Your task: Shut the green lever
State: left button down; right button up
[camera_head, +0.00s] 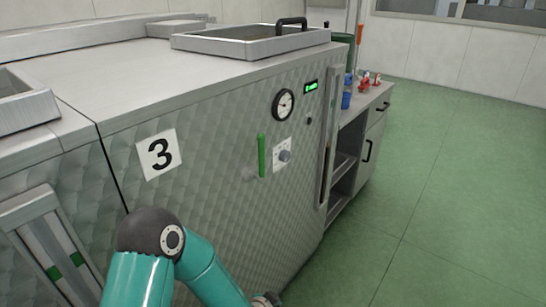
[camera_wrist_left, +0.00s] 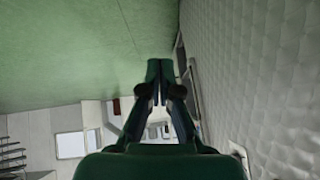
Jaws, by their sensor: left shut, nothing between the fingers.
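The green lever (camera_head: 261,155) stands upright on the quilted metal front of the machine, left of a small white plate with a round knob (camera_head: 284,156). My left arm comes in at the bottom of the head view, with its wrist end low at the bottom edge, below the lever and apart from it. In the left wrist view my left gripper (camera_wrist_left: 160,72) has its fingers together with nothing between them. I cannot make out the lever in the wrist view. My right gripper is not in view.
A round gauge (camera_head: 283,104) and a green display (camera_head: 311,87) sit above the lever. A number 3 sign (camera_head: 159,154) is to its left. A side bench (camera_head: 369,108) with small coloured items stands beyond the machine. The green floor (camera_head: 450,180) at right is clear.

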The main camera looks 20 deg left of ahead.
pick_arm(q)
jog(key=w+r+m+t+y, duration=0.1)
jog(key=w+r+m+t, duration=0.15)
jog(key=w+r, duration=0.45)
jog(key=m+t+y, duration=0.6)
jog(key=y, duration=0.1)
send_near(262, 159)
jog(key=w+d+r, duration=0.1)
jog(key=w+d, duration=0.2)
jog(key=d, duration=0.2)
jog(key=shift+s+d+r, duration=0.1)
jog(key=shift+s, duration=0.05)
jog(key=w+a+p, duration=0.2)
jog(key=w+a, duration=0.4)
jog(key=shift+w+a, duration=0.35)
jog(key=shift+a, duration=0.05)
